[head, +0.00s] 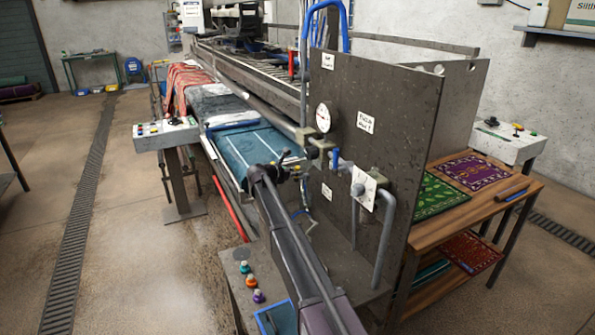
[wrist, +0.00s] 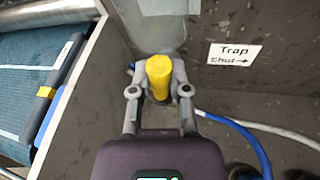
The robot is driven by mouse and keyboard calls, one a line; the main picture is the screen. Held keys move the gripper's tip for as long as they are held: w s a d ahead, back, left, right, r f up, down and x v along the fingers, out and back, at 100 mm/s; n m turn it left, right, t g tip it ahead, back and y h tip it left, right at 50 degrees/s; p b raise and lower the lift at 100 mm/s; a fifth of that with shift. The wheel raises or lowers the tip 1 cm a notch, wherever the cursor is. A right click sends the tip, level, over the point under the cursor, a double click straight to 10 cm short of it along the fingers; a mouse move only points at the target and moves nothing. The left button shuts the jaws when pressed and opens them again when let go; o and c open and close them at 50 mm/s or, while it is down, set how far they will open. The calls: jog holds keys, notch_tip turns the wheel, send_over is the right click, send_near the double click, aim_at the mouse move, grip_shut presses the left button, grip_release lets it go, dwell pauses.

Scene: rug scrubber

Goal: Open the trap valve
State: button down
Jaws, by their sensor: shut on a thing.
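The trap valve's yellow handle (wrist: 158,77) shows in the wrist view, standing out in front of the grey panel, its rounded end toward the camera. My gripper (wrist: 159,82) is shut on it, one finger on each side. A white label (wrist: 233,55) reading "Trap Shut" with an arrow to the right is on the panel, right of the handle. In the head view my gripper (head: 293,166) is at the left side of the tall grey panel (head: 390,130). The valve body is mostly hidden behind the handle and my fingers.
A blue hose (wrist: 245,142) and a white hose (wrist: 275,130) run below the label. A teal rug (wrist: 30,85) lies on the machine bed at left. In the head view a gauge (head: 323,117), pipes (head: 384,240) and a "Rinse" label (head: 365,121) are on the panel.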

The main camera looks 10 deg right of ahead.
jog(key=shift+w+a+n+g, duration=0.15)
jog(key=shift+w+n+g, duration=0.15)
jog(key=shift+n+g, duration=0.15)
dwell(0.3)
jog(key=c, duration=0.6)
grip_release()
jog(key=shift+s, duration=0.15)
